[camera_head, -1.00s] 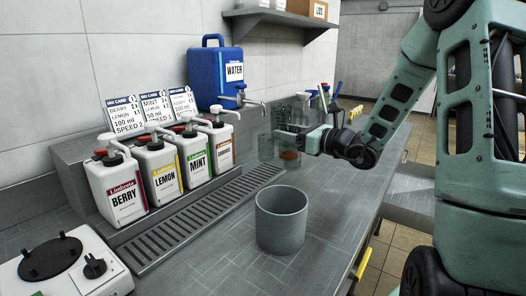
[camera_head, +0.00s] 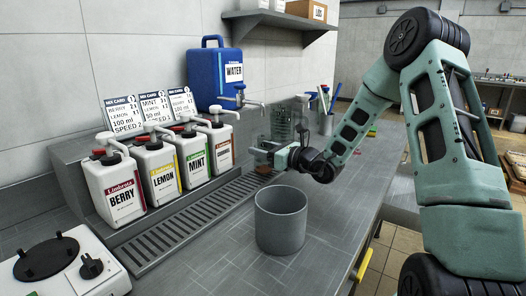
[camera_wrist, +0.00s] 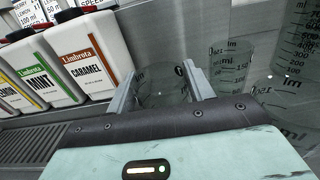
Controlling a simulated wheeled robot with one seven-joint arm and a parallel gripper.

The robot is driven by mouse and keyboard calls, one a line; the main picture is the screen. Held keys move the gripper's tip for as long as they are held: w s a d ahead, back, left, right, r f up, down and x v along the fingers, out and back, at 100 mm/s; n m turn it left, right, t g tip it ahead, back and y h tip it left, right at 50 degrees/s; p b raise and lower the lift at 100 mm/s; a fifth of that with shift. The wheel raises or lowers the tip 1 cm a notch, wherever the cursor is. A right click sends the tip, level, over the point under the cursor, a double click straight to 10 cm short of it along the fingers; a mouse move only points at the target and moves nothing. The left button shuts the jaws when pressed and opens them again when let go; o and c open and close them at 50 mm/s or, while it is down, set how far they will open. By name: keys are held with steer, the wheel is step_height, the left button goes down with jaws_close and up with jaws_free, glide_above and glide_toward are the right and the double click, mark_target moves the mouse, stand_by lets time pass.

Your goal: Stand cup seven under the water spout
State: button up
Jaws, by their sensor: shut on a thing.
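The blue water jug (camera_head: 210,75) stands at the back of the counter, and its spout (camera_head: 255,103) points right. My gripper (camera_head: 262,153) is below the spout, near the right end of the drip grate. In the wrist view, my gripper (camera_wrist: 160,85) is shut on a clear cup (camera_wrist: 158,92) with dark markings between its fingers. The cup's outline is faint in the head view, and a brown patch (camera_head: 265,170) shows just below the fingers. I cannot read a number on the cup. Other clear measuring cups (camera_wrist: 232,65) stand to the right in the wrist view.
Berry (camera_head: 115,190), Lemon (camera_head: 160,170), Mint (camera_head: 195,160) and Caramel (camera_wrist: 85,55) pump bottles line the raised ledge behind the drip grate (camera_head: 190,218). A grey open container (camera_head: 281,222) stands in front. A white hotplate-like device (camera_head: 65,265) is at front left. A pen holder (camera_head: 325,120) stands behind.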

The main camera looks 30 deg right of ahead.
steer(key=shift+f, duration=0.2)
steer(key=o, duration=1)
steer(key=shift+c, duration=0.2)
steer(key=shift+r, duration=0.1)
steer(key=shift+r, duration=0.15)
steer(key=v, duration=1.2)
